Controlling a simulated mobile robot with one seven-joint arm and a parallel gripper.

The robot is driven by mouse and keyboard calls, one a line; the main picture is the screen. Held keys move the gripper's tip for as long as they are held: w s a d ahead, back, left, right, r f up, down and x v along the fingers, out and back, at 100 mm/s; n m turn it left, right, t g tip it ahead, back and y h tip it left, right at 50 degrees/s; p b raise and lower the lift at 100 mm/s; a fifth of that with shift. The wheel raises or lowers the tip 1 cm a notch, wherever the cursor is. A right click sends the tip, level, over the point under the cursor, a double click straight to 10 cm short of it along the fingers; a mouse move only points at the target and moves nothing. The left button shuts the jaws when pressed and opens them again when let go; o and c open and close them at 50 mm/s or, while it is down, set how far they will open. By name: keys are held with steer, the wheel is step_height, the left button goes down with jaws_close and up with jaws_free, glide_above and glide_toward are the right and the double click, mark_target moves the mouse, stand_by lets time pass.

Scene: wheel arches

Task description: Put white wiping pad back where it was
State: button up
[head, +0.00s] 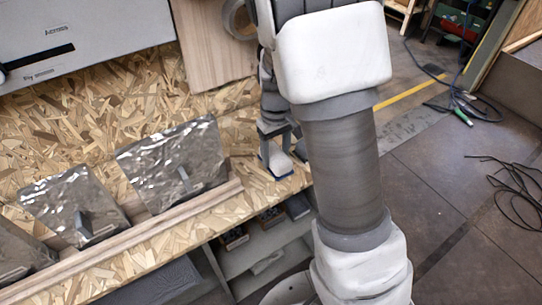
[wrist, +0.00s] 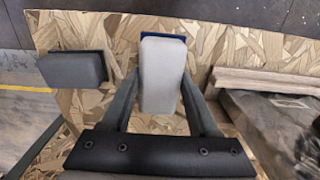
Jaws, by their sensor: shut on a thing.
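The white wiping pad (head: 279,164) has a pale top and a blue base, at the front edge of the chipboard bench (head: 249,196). In the wrist view the white wiping pad (wrist: 162,72) sits lengthwise between the two fingers of my gripper (wrist: 161,92), with its blue base showing at the far end. My gripper (head: 275,132) is shut on it from above. The pad is at or just over the board; I cannot tell whether it touches.
A dark grey block (wrist: 74,68) stands left of the pad in the wrist view. A wooden rail (head: 150,226) borders crumpled metal panels (head: 174,165) with handles. A grey shelf (head: 262,250) is below the bench. Cables (head: 520,190) lie on the floor at right.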

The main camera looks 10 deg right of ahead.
mark_target(273, 161)
steer(key=shift+w+f, duration=0.65)
steer(key=shift+w, duration=0.3)
step_height(273, 161, down, 4)
steer(key=shift+r+b, duration=0.1)
steer(key=shift+b, duration=0.4)
steer(key=o, duration=1.2)
